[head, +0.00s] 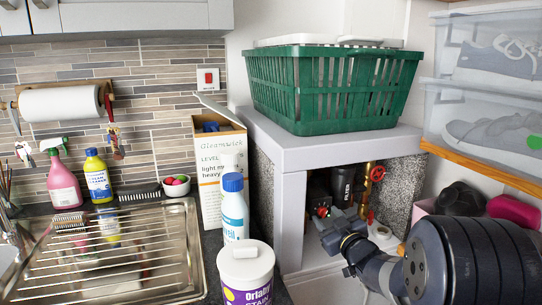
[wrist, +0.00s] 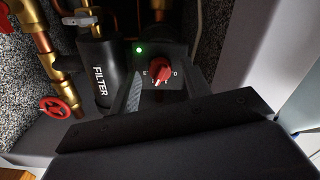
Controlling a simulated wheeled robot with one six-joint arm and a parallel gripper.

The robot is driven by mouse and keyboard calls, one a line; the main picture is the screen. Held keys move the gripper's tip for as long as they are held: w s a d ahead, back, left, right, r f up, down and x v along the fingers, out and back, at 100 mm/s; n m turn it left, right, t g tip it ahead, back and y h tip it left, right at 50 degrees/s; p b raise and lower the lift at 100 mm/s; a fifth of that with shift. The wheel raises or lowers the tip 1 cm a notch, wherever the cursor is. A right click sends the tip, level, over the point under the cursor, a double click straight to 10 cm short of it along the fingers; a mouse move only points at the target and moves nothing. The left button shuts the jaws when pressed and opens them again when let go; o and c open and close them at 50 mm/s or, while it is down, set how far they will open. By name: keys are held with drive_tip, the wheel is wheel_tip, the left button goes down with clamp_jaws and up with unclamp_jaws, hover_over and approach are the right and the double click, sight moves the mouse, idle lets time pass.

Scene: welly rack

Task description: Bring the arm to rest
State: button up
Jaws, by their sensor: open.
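My gripper (head: 336,222) is open and empty in the head view. It is at the mouth of the grey cupboard (head: 292,200), in front of a dark control box. My arm reaches in from the lower right. In the wrist view the gripper's dark body fills the lower part, and a grey finger (wrist: 134,92) points at the box. The box has a red rotary knob (wrist: 160,80) and a lit green lamp (wrist: 140,50). Whether the finger touches the box cannot be told.
A black filter (wrist: 100,72), copper pipes and a red valve wheel (wrist: 62,107) are close left of the gripper in the wrist view. A green basket (head: 335,90) stands on the cupboard. A tub (head: 246,275) and bottle (head: 234,212) stand left. Shoe boxes (head: 488,120) are right.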

drive_tip(key=shift+s+d+n+b, duration=0.15)
drive_tip(key=shift+s+n+b, duration=0.3)
drive_tip(key=shift+n, duration=1.2)
drive_tip(key=shift+s+d+n+b, duration=0.1)
drive_tip(key=shift+s+n+b, duration=0.35)
drive_tip(key=shift+n, duration=1.15)
drive_tip(key=shift+s+d+n+b, duration=0.15)
drive_tip(key=shift+n+b, duration=0.5)
drive_tip(key=shift+n, duration=1)
drive_tip(key=shift+r, duration=0.1)
